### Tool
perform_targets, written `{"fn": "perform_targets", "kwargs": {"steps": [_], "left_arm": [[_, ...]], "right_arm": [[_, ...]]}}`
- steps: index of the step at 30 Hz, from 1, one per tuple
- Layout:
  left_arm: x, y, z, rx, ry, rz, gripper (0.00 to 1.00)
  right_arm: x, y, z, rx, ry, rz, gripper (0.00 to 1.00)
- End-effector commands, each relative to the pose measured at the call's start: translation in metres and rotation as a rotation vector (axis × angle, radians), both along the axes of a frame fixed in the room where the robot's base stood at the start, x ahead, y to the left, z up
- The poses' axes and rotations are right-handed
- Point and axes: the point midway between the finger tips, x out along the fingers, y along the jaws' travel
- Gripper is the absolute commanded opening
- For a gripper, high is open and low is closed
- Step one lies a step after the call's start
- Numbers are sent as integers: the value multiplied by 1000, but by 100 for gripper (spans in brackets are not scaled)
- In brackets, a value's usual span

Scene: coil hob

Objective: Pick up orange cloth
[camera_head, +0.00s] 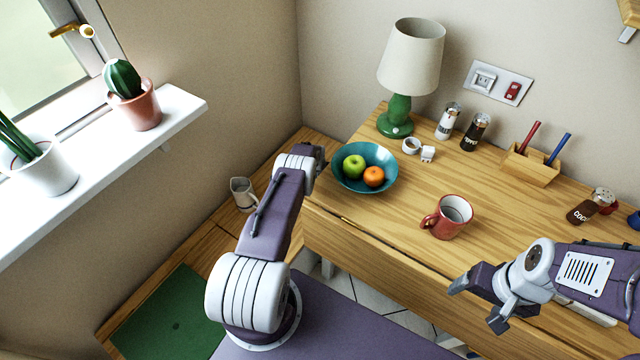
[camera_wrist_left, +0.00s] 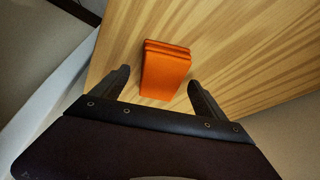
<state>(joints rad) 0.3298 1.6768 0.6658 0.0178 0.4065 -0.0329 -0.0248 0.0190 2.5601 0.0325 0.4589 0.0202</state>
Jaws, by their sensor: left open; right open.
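The orange cloth (camera_wrist_left: 166,72) shows in the left wrist view as a folded, thick block on a light wooden surface. It lies ahead of and between the two fingers of my left gripper (camera_wrist_left: 158,78), which is open and empty. I cannot tell the remaining gap to the cloth. In the head view the cloth is not visible, and my left arm hides part of the wooden top. My right gripper (camera_head: 477,304) is open and empty over the front edge of the wooden desk (camera_head: 390,225), at the lower right.
A teal bowl (camera_head: 349,182) with fruit, a red mug (camera_head: 449,217), a green lamp (camera_head: 396,118), shakers (camera_head: 476,132) and a pen holder (camera_head: 531,165) stand on the desk. A small jug (camera_head: 243,194) stands left of my left arm. A green mat (camera_head: 172,318) lies at lower left.

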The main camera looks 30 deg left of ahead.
Motion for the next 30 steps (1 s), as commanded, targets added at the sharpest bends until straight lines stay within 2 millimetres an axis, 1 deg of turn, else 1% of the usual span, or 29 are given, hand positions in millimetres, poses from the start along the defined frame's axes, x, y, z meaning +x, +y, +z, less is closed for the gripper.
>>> {"fn": "perform_targets", "kwargs": {"steps": [1, 11, 30], "left_arm": [[2, 0, -7, 0, -1, 0, 84], [2, 1, -5, 0, 0, 0, 84], [2, 1, -10, 0, 0, 0, 84]], "right_arm": [[0, 0, -7, 0, 0, 0, 78], [0, 0, -5, 0, 0, 0, 78], [0, 0, -14, 0, 0, 0, 78]]}}
